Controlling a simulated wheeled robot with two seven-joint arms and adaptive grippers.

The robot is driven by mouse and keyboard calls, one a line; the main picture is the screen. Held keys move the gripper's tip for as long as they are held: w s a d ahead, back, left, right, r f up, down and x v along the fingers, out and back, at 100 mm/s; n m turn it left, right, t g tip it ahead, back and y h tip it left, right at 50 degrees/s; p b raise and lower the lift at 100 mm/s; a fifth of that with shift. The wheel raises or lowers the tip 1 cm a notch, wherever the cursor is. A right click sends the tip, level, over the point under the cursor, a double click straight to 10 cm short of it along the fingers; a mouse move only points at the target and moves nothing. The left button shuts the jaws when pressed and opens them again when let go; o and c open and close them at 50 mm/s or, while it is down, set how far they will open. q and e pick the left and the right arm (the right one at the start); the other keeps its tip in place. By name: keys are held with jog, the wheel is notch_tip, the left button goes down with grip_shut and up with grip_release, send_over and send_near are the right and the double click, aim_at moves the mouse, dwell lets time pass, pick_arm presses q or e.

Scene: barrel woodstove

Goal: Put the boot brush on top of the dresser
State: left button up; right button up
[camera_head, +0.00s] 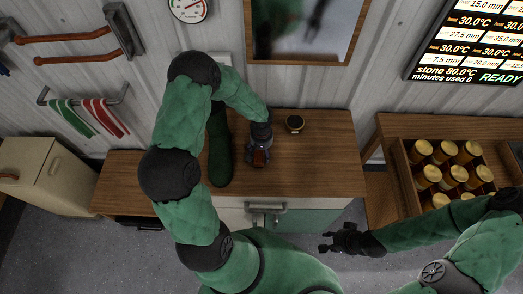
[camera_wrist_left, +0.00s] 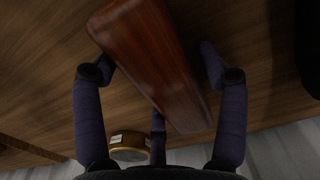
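The boot brush shows as a reddish-brown wooden block (camera_wrist_left: 155,60) in the left wrist view, and as a small brown piece (camera_head: 260,158) in the head view. It is over the wooden top of the dresser (camera_head: 315,170); whether it touches the top is hard to tell. My left gripper (camera_head: 259,150) is directly at the brush, its fingers spread on both sides (camera_wrist_left: 160,60). A gap shows between the right finger and the brush. My right gripper (camera_head: 335,242) is open and empty in front of the dresser.
A dark green boot (camera_head: 219,155) stands left of my gripper. A crate of gold-lidded jars (camera_head: 408,180) is at the right. The dresser's right part is clear.

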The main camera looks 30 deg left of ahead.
pick_arm(q)
jog(key=shift+r, duration=0.1)
notch_tip(320, 180, up, 12)
jog(key=p, duration=0.1)
dwell(0.7)
